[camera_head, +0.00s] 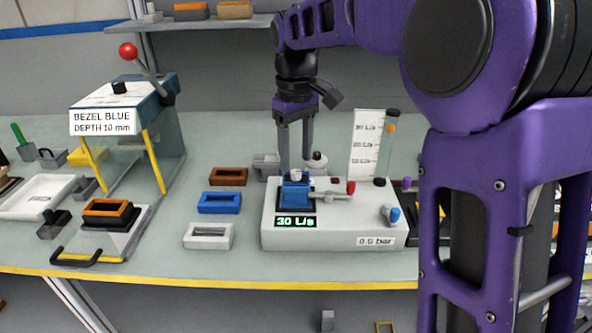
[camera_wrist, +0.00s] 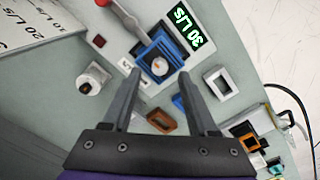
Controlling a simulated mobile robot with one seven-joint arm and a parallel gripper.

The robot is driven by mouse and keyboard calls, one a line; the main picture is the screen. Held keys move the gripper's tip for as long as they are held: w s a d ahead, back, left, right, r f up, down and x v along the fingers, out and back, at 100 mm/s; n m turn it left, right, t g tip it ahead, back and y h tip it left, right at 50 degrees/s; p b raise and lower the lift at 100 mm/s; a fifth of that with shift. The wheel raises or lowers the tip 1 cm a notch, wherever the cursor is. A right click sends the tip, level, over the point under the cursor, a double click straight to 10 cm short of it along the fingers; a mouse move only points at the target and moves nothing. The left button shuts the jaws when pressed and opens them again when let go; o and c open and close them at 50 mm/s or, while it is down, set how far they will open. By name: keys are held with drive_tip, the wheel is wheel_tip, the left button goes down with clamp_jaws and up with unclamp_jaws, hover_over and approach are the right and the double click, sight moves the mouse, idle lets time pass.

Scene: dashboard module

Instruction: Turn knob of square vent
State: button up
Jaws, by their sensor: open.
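The square vent (camera_head: 293,197) is blue and sits on top of the white test box (camera_head: 340,225), at its left end. In the wrist view the blue vent (camera_wrist: 172,48) shows its square frame, with a round pale knob (camera_wrist: 159,67) in the middle. The knob (camera_head: 295,175) also shows in the head view. My gripper (camera_head: 297,165) points down over the vent with two grey fingers apart and nothing between them. In the wrist view the gripper (camera_wrist: 159,74) has its fingertips on either side of the knob in the picture; contact is not visible.
A red-handled lever (camera_head: 345,188) lies just right of the vent, and a blue-capped knob (camera_head: 390,214) is at the box's right. The display (camera_head: 296,222) reads 30 L/s. A flow-scale card (camera_head: 365,145) stands behind. Loose bezels (camera_head: 220,202) lie left; a press (camera_head: 120,130) stands farther left.

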sight(296, 171)
drive_tip(key=shift+f, duration=1.55)
clamp_jaws()
